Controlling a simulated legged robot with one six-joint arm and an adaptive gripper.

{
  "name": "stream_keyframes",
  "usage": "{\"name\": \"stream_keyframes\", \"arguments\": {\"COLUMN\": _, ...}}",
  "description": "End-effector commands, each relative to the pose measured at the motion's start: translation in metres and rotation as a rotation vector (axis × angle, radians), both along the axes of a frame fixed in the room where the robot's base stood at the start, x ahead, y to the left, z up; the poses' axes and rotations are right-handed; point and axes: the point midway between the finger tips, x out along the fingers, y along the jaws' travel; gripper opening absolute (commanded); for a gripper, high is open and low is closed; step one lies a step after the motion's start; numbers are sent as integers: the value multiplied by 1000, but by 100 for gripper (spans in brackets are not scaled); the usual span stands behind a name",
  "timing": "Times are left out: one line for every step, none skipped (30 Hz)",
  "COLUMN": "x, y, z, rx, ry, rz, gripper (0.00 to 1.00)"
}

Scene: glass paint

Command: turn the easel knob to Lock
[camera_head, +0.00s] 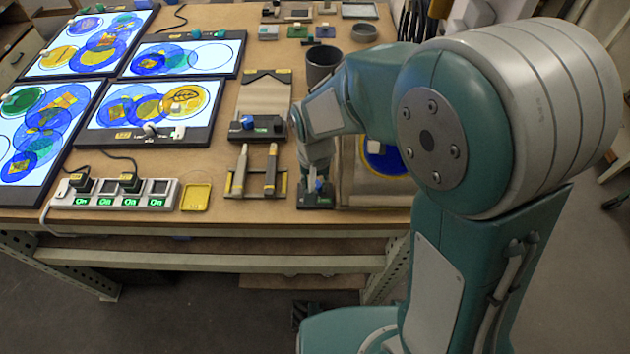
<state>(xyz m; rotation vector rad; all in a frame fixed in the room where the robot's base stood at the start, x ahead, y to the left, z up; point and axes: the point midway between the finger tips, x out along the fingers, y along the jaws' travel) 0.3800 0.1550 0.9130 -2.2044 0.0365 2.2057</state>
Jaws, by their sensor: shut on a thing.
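My gripper (317,183) points down at the front edge of the workbench, near the middle of the picture. It is shut on a small blue knob (319,186) on a dark base (314,202) with a small green label. The fingers partly cover the knob, and the label is too small to read. To the right stands the easel (372,196), a beige panel with a blue disc (386,160), mostly hidden behind my arm. Which way the knob points I cannot tell.
Left of my gripper lie two marker-like tools in a holder (256,183). A similar beige stand with a blue knob (248,122) is behind it. A dark cup (322,66) stands behind my arm. A power strip (115,194) and lit panels (150,110) fill the left.

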Motion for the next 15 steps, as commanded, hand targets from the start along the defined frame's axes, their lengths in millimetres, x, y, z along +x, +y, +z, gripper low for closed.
{"name": "stream_keyframes", "arguments": {"x": 0, "y": 1, "z": 0, "rx": 1, "ry": 0, "rz": 39, "gripper": 0}}
{"name": "stream_keyframes", "arguments": {"x": 0, "y": 1, "z": 0, "rx": 1, "ry": 0, "rz": 66, "gripper": 0}}
{"name": "stream_keyframes", "arguments": {"x": 0, "y": 1, "z": 0, "rx": 1, "ry": 0, "rz": 102, "gripper": 0}}
{"name": "stream_keyframes", "arguments": {"x": 0, "y": 1, "z": 0, "rx": 1, "ry": 0, "rz": 130, "gripper": 0}}
{"name": "stream_keyframes", "arguments": {"x": 0, "y": 1, "z": 0, "rx": 1, "ry": 0, "rz": 159, "gripper": 0}}
{"name": "stream_keyframes", "arguments": {"x": 0, "y": 1, "z": 0, "rx": 1, "ry": 0, "rz": 197, "gripper": 0}}
{"name": "stream_keyframes", "arguments": {"x": 0, "y": 1, "z": 0, "rx": 1, "ry": 0, "rz": 226, "gripper": 0}}
{"name": "stream_keyframes", "arguments": {"x": 0, "y": 1, "z": 0, "rx": 1, "ry": 0, "rz": 255, "gripper": 0}}
{"name": "stream_keyframes", "arguments": {"x": 0, "y": 1, "z": 0, "rx": 1, "ry": 0, "rz": 292, "gripper": 0}}
{"name": "stream_keyframes", "arguments": {"x": 0, "y": 1, "z": 0, "rx": 1, "ry": 0, "rz": 321, "gripper": 0}}
{"name": "stream_keyframes", "arguments": {"x": 0, "y": 1, "z": 0, "rx": 1, "ry": 0, "rz": 350, "gripper": 0}}
{"name": "stream_keyframes", "arguments": {"x": 0, "y": 1, "z": 0, "rx": 1, "ry": 0, "rz": 387, "gripper": 0}}
{"name": "stream_keyframes", "arguments": {"x": 0, "y": 1, "z": 0, "rx": 1, "ry": 0, "rz": 415, "gripper": 0}}
{"name": "stream_keyframes", "arguments": {"x": 0, "y": 0, "z": 0, "rx": 1, "ry": 0, "rz": 443, "gripper": 0}}
{"name": "stream_keyframes", "arguments": {"x": 0, "y": 0, "z": 0, "rx": 1, "ry": 0, "rz": 479, "gripper": 0}}
